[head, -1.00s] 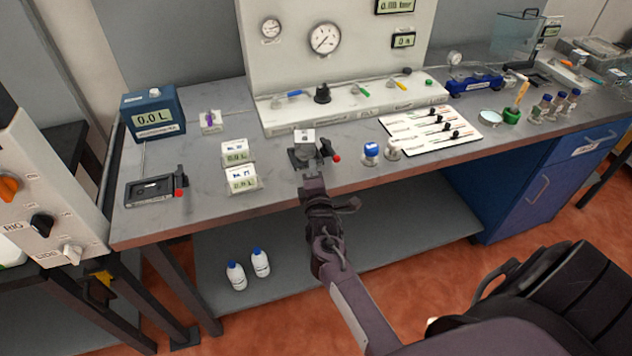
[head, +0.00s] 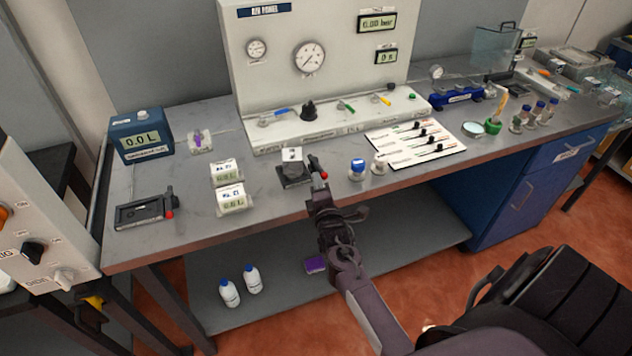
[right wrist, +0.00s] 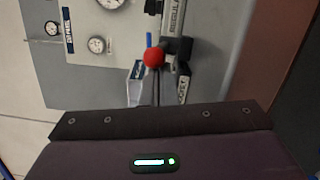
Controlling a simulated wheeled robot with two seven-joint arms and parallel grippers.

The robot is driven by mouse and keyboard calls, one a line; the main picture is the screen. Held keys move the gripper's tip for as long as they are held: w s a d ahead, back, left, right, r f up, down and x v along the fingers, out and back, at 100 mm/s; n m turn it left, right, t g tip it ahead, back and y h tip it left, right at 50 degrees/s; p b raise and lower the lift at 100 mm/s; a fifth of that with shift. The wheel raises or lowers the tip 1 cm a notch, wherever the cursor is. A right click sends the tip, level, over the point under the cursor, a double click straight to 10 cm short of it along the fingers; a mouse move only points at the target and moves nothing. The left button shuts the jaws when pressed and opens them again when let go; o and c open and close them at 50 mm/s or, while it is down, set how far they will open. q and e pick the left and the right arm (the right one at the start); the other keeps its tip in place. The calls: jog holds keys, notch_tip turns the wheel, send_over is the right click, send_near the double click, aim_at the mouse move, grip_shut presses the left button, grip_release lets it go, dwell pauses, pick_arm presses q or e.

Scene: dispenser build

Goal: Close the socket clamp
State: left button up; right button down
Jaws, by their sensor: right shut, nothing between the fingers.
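The socket clamp (head: 296,180) is a dark block near the front edge of the bench, with a small white labelled piece on top. Its lever (head: 315,163) stands at the block's right side and ends in a red knob (head: 323,175). My right gripper (head: 318,192) is shut and empty, just in front of the knob; I cannot tell whether it touches. In the right wrist view the red knob (right wrist: 154,57) is straight ahead, beside the dark clamp part (right wrist: 182,47) with lettering. My left gripper is not in view.
Two small displays (head: 230,198) stand left of the clamp, and a similar dark fixture with a red knob (head: 145,212) lies farther left. Blue- and grey-capped jars (head: 357,169) stand close on the right. The gauge panel (head: 330,60) rises behind. Bottles (head: 229,293) stand on the lower shelf.

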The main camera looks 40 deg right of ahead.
aim_at(332, 188)
jog(key=shift+s+d+n+y, duration=0.1)
jog(key=shift+d+n+y, duration=0.15)
jog(key=shift+n+y, duration=0.25)
jog(key=shift+s+d+t+y, duration=0.1)
jog(key=shift+d+t+y, duration=0.2)
jog(key=shift+y, duration=0.2)
jog(key=shift+s+d+n+t+y, duration=0.25)
jog(key=shift+d+n+y, duration=0.2)
jog(key=shift+n+y, duration=0.45)
jog(key=shift+s+d+b, duration=0.1)
jog(key=shift+d+b, duration=0.3)
jog(key=shift+d, duration=0.65)
